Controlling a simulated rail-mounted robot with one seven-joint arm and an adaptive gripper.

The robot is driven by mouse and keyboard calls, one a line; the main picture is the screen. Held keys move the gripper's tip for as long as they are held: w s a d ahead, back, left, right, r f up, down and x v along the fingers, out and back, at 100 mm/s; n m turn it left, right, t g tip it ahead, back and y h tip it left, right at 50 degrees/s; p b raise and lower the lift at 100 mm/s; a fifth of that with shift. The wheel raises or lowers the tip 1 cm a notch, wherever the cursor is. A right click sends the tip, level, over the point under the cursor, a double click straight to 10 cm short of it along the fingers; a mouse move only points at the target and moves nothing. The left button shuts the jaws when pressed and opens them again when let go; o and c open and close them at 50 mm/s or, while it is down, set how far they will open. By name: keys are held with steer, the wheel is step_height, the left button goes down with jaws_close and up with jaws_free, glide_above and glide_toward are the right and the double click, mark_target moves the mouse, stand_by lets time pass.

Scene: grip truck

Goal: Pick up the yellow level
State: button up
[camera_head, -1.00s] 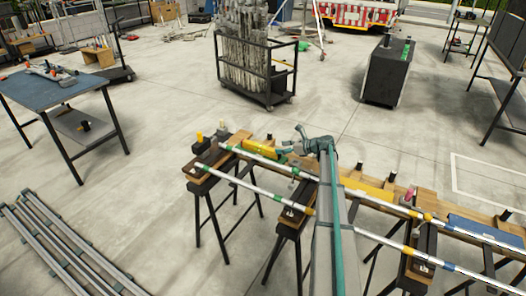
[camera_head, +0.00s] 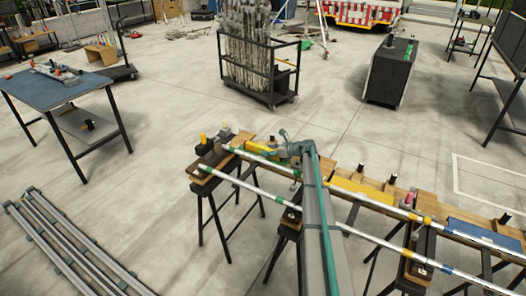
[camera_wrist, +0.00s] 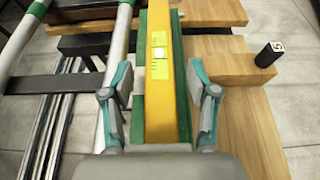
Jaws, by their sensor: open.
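The yellow level (camera_wrist: 160,92) lies lengthwise on a green strip (camera_wrist: 178,30) on the wooden boards, in the middle of the wrist view. Its bright yellow-green vial window faces up. In the head view only part of the level (camera_head: 259,147) shows beside my arm. My gripper (camera_wrist: 160,98) is open, with one finger on each side of the level. I cannot tell whether the fingers touch it. In the head view my gripper (camera_head: 292,148) is at the level's right end, partly hidden by my arm.
Silver poles (camera_head: 258,200) run along the trestles. A second yellow piece (camera_head: 360,190) and a blue piece (camera_head: 480,230) lie farther right. A small black cylinder (camera_wrist: 270,53) stands on the boards right of the level. A wheeled rack (camera_head: 258,80) stands behind on open floor.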

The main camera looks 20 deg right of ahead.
jaws_close()
steer(key=shift+r, duration=0.15)
